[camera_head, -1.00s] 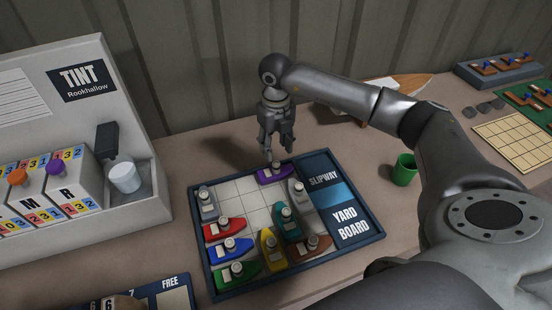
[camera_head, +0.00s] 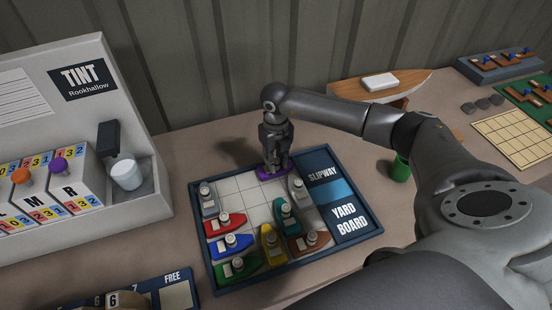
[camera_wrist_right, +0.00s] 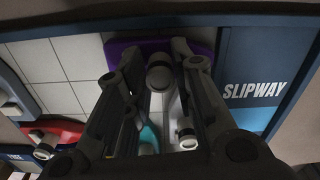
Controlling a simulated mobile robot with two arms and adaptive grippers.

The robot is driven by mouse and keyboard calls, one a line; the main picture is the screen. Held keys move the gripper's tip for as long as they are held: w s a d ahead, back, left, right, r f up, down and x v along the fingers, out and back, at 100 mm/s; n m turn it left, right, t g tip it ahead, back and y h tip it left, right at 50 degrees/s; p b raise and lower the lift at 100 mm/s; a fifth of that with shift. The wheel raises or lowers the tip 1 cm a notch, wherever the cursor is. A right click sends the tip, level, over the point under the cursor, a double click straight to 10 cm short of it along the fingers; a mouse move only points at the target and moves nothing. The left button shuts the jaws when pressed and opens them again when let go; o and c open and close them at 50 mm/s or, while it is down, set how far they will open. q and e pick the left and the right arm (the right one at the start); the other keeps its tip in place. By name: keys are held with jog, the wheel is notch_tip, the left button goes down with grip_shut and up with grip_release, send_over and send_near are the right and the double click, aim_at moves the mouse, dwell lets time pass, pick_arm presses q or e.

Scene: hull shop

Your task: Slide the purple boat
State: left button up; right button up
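The purple boat (camera_head: 266,176) lies at the far edge of the yard board (camera_head: 197,243), beside the slipway panel (camera_head: 322,170). My right gripper (camera_head: 276,168) points down over it and hides most of it. In the right wrist view the purple boat (camera_wrist_right: 120,47) lies beneath the fingers (camera_wrist_right: 158,65). The fingers stand on either side of its round peg (camera_wrist_right: 159,76) and look apart, not clearly pressing on it. My left gripper is not in view.
A grey boat (camera_head: 299,190) and a teal boat (camera_head: 288,219) lie on the near side. Red (camera_head: 232,222), blue, green, yellow, brown and another grey boat (camera_head: 208,204) fill other cells. Bare cells (camera_head: 240,189) lie left of the purple boat. A green cup (camera_head: 400,170) stands to the right.

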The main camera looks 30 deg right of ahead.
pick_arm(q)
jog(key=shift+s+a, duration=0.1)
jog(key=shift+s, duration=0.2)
pick_arm(e)
grip_shut()
jog(key=shift+a, duration=0.1)
jog(key=w+a+b, duration=0.1)
jog(key=a, duration=0.2)
jog(key=w+a+b, duration=0.1)
jog(key=a, duration=0.3)
jog(key=w+a, duration=0.1)
jog(key=a, duration=0.3)
jog(key=shift+b, duration=0.4)
jog(key=shift+a, duration=0.5)
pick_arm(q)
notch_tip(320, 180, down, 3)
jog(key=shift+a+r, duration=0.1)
pick_arm(e)
jog(key=shift+d+r, duration=0.1)
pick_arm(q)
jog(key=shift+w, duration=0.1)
pick_arm(e)
jog(key=o, duration=0.6)
grip_release()
